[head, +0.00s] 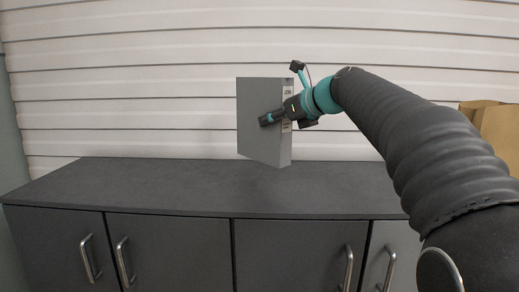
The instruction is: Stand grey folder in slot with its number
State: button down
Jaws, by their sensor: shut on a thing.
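A grey folder (258,103) is held upright above the dark cabinet top in the head view. Its narrow spine faces right and toward me and bears a white label (288,91) with small print that I cannot read for sure. My gripper (270,118) is shut on the folder from the right, with one dark finger across its broad face. The other finger is hidden behind the folder. The folder's lower edge appears to be clear of the cabinet top. No numbered slot is in view.
A dark grey cabinet (150,186) with metal handles runs along the wall, and its visible top is bare. A brown paper bag or box (497,132) stands at the far right, partly hidden by my arm. White ribbed wall panels (150,80) are behind.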

jog(key=a+f+b, duration=0.2)
jog(key=a+f, duration=0.1)
jog(key=f, duration=0.3)
jog(key=shift+a, duration=0.25)
jog(key=shift+w+f, duration=0.1)
jog(key=shift+f, duration=0.05)
jog(key=c, duration=0.6)
grip_release()
jog(key=shift+o, duration=0.2)
jog(key=v, duration=1.2)
jog(key=shift+p, duration=0.45)
